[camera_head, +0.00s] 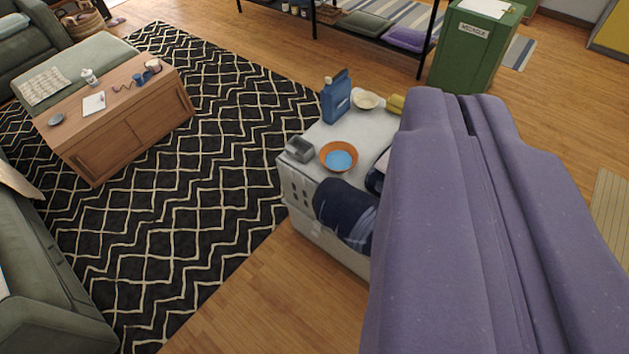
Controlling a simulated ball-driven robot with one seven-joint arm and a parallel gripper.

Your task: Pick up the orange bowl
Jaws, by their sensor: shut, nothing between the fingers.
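The orange bowl (330,151) sits on top of a white crate-like stand (304,208) near the middle of the view. It is upright, with a light blue inside. A blue bottle-like container (336,97) and a pale cream bowl (368,100) stand behind it. A small grey box (299,149) is at its left. A dark blue cloth (346,211) hangs over the front edge just below it. I cannot make out my gripper or its fingertips, and nothing touches the bowl.
A large purple shape fills the right foreground and hides the stand's right side; I cannot tell what it is. A wooden coffee table (125,115) and green sofa (45,290) are left. A green bin (470,50) stands behind. The patterned rug (215,165) has free room.

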